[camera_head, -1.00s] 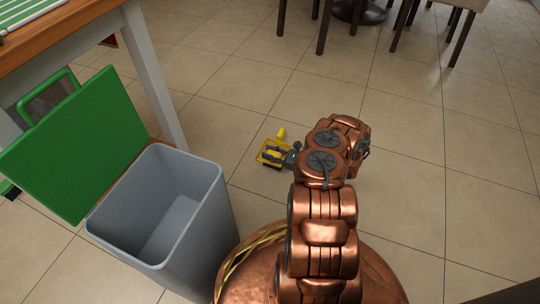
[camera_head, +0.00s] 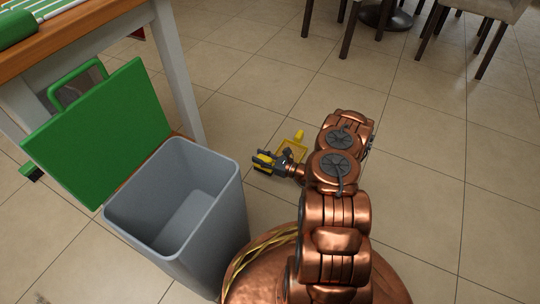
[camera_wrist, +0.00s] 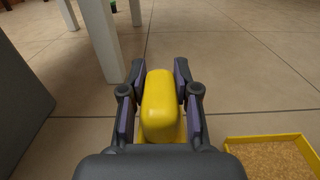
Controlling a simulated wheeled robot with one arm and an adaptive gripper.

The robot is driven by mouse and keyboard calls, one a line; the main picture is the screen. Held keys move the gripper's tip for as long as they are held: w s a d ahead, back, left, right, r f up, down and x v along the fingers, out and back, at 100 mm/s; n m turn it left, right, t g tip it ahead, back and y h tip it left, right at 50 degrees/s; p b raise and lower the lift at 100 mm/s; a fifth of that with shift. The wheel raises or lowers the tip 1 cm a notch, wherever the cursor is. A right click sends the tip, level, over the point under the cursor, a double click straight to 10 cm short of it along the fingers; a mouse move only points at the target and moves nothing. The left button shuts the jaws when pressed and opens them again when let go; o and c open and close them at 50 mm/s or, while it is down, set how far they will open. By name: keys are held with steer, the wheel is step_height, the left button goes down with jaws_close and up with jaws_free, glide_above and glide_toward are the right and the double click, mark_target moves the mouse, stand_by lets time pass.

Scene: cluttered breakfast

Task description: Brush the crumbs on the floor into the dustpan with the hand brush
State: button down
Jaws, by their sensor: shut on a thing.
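My gripper (camera_head: 262,161) is low over the floor, just left of the dustpan, and is shut on the yellow hand brush (camera_wrist: 160,103). The brush's yellow top sits between both fingers in the wrist view; its bristles are hidden. I cannot tell whether that is crumbs.
A grey bin (camera_head: 225,225) with a raised green lid (camera_head: 100,130) stands at left. A table with a pale leg (camera_head: 178,75) is behind it. Dark-legged chairs (camera_head: 497,12) and a round table base (camera_head: 388,17) stand at the back. Tiled floor at right is clear.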

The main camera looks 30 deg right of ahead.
stand_by(0.5)
step_height(320, 180, down, 3)
steer(key=shift+f+b, duration=0.1)
steer(key=shift+b, duration=1.05)
steer(key=shift+f, duration=1.25)
steer(key=c, duration=1.5)
jaws_free()
jaws_close()
steer(key=shift+f, duration=0.65)
